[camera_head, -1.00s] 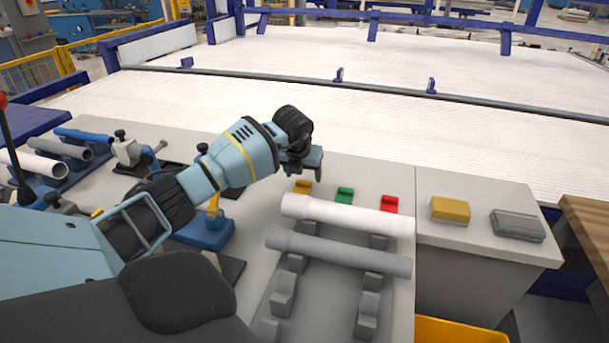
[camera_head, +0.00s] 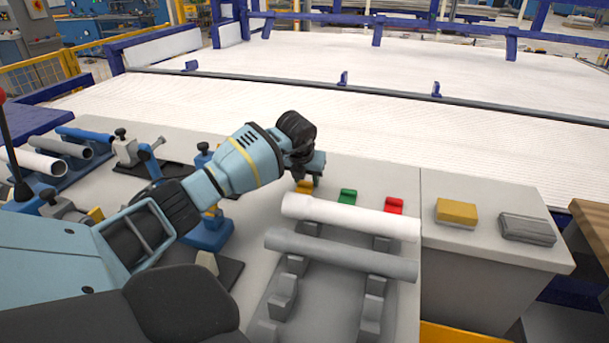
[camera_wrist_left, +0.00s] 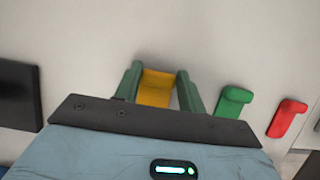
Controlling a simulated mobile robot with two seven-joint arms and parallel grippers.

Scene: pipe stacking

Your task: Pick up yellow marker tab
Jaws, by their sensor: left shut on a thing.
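The yellow marker tab (camera_head: 304,187) is on the grey bench top at the left end of a row of three tabs, behind the white pipe. In the left wrist view the yellow tab (camera_wrist_left: 156,88) lies between the two green fingers of my left gripper (camera_wrist_left: 157,85), which is shut on it. In the head view my left gripper (camera_head: 309,176) reaches down over the tab and hides part of it. The green tab (camera_head: 347,196) and the red tab (camera_head: 394,206) lie to its right. My right gripper is not in view.
A white pipe (camera_head: 350,217) and a grey pipe (camera_head: 340,254) lie on supports just in front of the tabs. A yellow block (camera_head: 456,212) and a grey block (camera_head: 527,228) lie at the right. Blue clamps and more pipes stand at the left.

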